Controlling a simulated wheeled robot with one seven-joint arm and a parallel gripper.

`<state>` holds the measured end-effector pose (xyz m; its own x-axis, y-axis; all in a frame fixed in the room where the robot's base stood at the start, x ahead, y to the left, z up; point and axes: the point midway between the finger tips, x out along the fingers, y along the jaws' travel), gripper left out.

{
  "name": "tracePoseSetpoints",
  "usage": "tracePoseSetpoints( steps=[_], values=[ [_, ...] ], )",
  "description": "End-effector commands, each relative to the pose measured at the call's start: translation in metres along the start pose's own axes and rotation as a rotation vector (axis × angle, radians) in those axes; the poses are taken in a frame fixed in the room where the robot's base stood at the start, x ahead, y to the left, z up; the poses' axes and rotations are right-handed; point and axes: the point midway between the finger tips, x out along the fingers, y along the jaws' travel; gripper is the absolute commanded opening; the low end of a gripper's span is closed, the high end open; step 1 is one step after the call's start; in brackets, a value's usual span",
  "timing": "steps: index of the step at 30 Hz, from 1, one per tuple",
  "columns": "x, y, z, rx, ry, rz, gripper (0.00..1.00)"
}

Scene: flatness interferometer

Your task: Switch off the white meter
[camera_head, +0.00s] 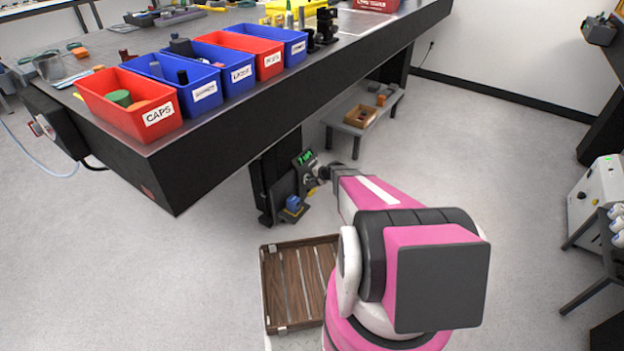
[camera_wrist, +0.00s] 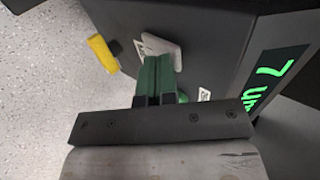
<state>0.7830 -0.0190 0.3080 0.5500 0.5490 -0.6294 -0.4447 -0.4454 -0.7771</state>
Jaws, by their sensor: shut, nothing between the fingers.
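A dark grey boxed meter (camera_head: 306,161) with a lit green display is on the black leg under the bench. In the wrist view its grey body (camera_wrist: 215,55) and green digits (camera_wrist: 265,88) show at the right, cut off by the edge. My gripper (camera_head: 324,173) is at the meter's front. In the wrist view my gripper (camera_wrist: 158,62) is shut, its green fingertips at a pale rounded plate (camera_wrist: 163,48) on the grey face; I cannot tell whether they touch. A green round part (camera_wrist: 183,97) is partly hidden beside the fingers. A white instrument box (camera_head: 597,190) with a green light stands far right.
A yellow part (camera_wrist: 102,55) sticks out from the meter's side. The black bench (camera_head: 250,115) overhangs the leg, carrying red and blue bins. A wooden slatted crate (camera_head: 270,290) stands below, near my arm. Open floor lies right and left.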

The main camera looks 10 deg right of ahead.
Motion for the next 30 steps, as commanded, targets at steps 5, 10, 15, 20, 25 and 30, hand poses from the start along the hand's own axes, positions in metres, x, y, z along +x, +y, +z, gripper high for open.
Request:
tracePoseSetpoints(
  steps=[5,10,15,20,25,30],
  values=[
    [0.004,-0.006,0.0,-0.002,-0.001,0.0,0.0],
    [0.003,-0.005,0.0,0.0,0.0,0.001,0.0],
    [0.002,-0.006,0.0,0.0,0.0,0.0,0.0],
    [-0.002,-0.011,0.0,0.0,0.0,0.0,0.0],
    [-0.006,-0.017,0.0,0.001,0.0,0.0,0.0],
    [-0.007,-0.018,0.0,0.001,-0.001,0.0,0.0]
  ],
)
